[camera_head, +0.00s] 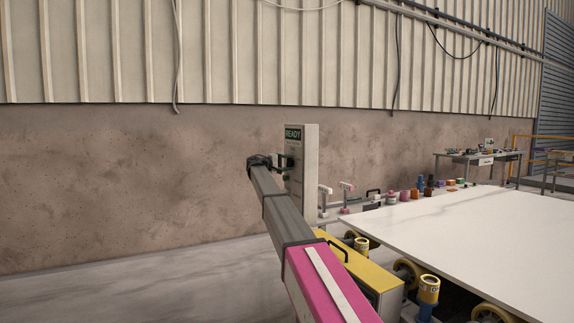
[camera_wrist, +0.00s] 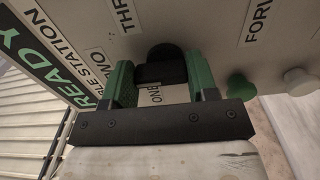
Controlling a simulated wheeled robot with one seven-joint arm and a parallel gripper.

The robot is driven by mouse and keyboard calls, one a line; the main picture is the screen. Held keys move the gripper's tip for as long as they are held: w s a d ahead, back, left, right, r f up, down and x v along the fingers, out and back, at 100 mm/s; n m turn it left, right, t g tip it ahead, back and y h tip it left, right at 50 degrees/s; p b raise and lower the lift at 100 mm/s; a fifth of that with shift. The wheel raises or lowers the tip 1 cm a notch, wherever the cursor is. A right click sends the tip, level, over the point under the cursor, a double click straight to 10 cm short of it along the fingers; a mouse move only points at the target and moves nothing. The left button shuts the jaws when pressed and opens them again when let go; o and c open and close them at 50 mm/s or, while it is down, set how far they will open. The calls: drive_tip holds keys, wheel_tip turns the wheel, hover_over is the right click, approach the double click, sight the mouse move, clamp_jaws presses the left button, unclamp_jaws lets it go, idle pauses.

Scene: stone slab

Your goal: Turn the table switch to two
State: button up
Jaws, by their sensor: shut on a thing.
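The switch panel (camera_head: 303,190) is a pale upright box with a green READY sign, standing by the wall at the end of the table. In the wrist view the panel face (camera_wrist: 200,22) shows tilted, with a black rotary knob (camera_wrist: 165,58) on it. My gripper (camera_wrist: 161,76) has its two green-padded fingers on either side of the knob and is shut on it. Partly cut-off labels surround the knob, one starting THR and one starting FOR. A label between the fingers is partly covered. The knob's pointer is not clear. In the head view my gripper (camera_head: 282,162) reaches the panel's left side.
A green button (camera_wrist: 240,86) and a pale button (camera_wrist: 297,81) stick out to the right of my gripper. A white stone slab (camera_head: 470,230) lies on yellow rollers (camera_head: 408,271) at the right. Taps (camera_head: 346,191) and several small coloured items stand behind it.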

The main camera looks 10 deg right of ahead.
drive_tip(key=o, duration=0.9)
drive_tip(key=v, duration=1.1)
